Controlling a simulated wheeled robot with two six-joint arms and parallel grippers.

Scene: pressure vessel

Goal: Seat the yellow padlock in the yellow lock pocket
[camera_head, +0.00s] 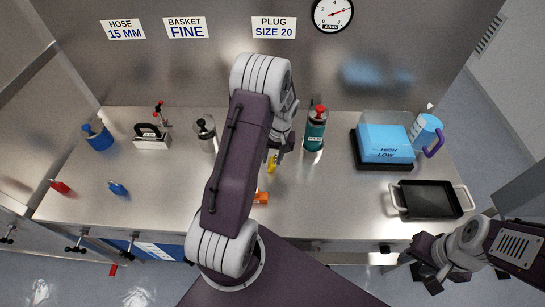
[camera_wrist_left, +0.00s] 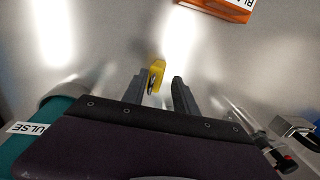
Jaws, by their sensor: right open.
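The yellow padlock (camera_head: 272,163) is small and lies near the middle of the counter, partly covered by my left arm. It also shows in the left wrist view (camera_wrist_left: 157,72), just ahead of the fingers and closer to the picture's left finger, with a gap to the other. My left gripper (camera_head: 279,146) is low beside it, and its two fingers (camera_wrist_left: 159,88) stand apart. Whether a finger touches the padlock I cannot tell. My right gripper (camera_head: 430,268) is open and empty off the counter's front right. I cannot make out a yellow lock pocket.
A teal bottle with red top (camera_head: 315,130) stands just right of my left gripper. An orange block (camera_head: 261,198) lies nearer the front. A grey canister (camera_head: 206,134) is left of my arm.

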